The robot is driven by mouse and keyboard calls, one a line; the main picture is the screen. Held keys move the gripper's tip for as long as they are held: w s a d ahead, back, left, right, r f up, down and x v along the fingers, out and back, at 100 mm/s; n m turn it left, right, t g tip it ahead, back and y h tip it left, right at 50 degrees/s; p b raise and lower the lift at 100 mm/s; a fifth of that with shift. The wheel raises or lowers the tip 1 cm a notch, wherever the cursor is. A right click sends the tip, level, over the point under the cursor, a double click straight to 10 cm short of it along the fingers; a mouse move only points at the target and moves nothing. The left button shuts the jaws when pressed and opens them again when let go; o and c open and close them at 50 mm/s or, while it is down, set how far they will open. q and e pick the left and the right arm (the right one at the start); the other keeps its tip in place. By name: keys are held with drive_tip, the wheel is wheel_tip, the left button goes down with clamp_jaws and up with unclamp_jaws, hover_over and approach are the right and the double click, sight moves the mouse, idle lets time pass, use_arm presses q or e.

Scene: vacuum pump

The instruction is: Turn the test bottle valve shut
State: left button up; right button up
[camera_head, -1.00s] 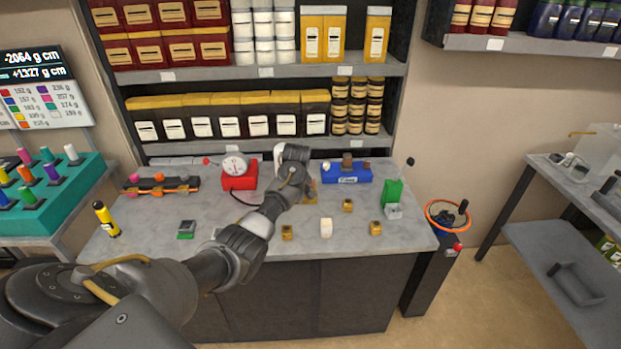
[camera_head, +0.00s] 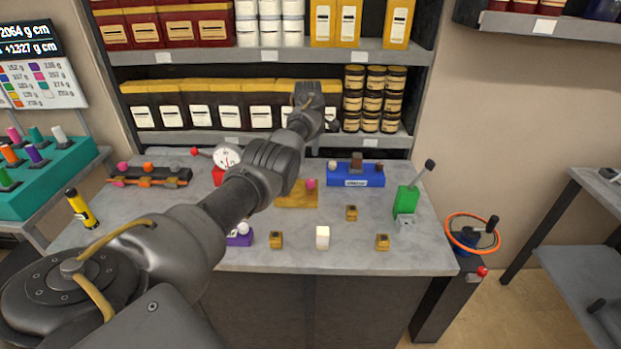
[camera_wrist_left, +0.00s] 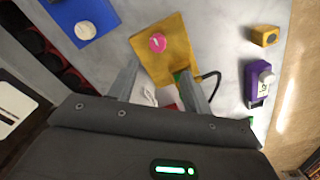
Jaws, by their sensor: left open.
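I cannot tell for sure which part is the test bottle valve. A yellow plate with a pink knob (camera_head: 298,194) lies mid-bench; it also shows in the wrist view (camera_wrist_left: 172,52). A blue block with knobs (camera_head: 356,174) is to its right. A red-based dial gauge (camera_head: 228,156) is to its left, partly hidden by my arm. A purple block with a white knob (camera_head: 240,235) is nearer the front. My left gripper (camera_wrist_left: 163,88) is open and empty, with the yellow plate beyond its fingers. In the head view its fingertips are hard to make out. My right gripper is out of view.
A green block with a black lever (camera_head: 407,199) stands at the bench's right, with an orange-rimmed handwheel (camera_head: 472,233) beyond the edge. Small yellow blocks and a white block (camera_head: 322,237) sit along the front. A loaded shelf (camera_head: 260,55) is behind the bench.

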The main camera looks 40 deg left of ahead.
sight(310, 180)
use_arm(q)
drive_tip(key=f, duration=0.3)
drive_tip(key=shift+w+d+f, duration=0.1)
drive_tip(key=shift+w+d, duration=0.1)
drive_tip(key=shift+d, duration=0.1)
drive_tip(key=f, duration=0.6)
drive_tip(key=shift+a, duration=0.2)
drive_tip(key=shift+f, duration=0.3)
drive_tip(key=shift+w+f, duration=0.1)
drive_tip(key=shift+f, duration=0.2)
drive_tip(key=shift+c, duration=0.4)
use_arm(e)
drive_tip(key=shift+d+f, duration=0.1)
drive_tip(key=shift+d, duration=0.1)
use_arm(q)
drive_tip(key=c, duration=0.9)
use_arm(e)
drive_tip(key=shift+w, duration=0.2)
